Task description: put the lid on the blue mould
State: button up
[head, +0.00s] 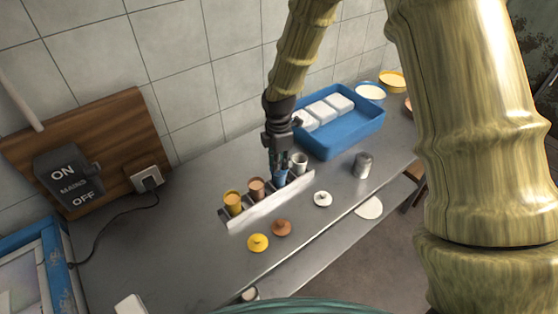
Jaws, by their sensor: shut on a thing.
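The blue mould (280,178) stands upright in a pale rack (262,210) on the grey metal counter. My gripper (280,162) points down right over this mould and is shut on the lid, which is mostly hidden between the fingers. No loose blue lid lies on the counter. I cannot tell whether the lid touches the mould's rim.
Yellow (232,203), brown (257,188) and white (299,162) moulds share the rack. Yellow (258,243), brown (281,228) and white (323,199) lids lie in front. A blue tray (345,140) with white blocks and a metal cup (362,165) stand to the right.

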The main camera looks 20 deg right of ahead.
dwell(0.9)
jog(key=o, duration=0.8)
jog(key=shift+c, duration=0.2)
jog(key=shift+o, duration=0.2)
jog(key=o, duration=0.4)
jog(key=shift+o, duration=0.2)
jog(key=shift+p, duration=0.3)
jog(key=shift+r+p, duration=2.6)
jog(key=shift+r, duration=0.9)
grip_shut()
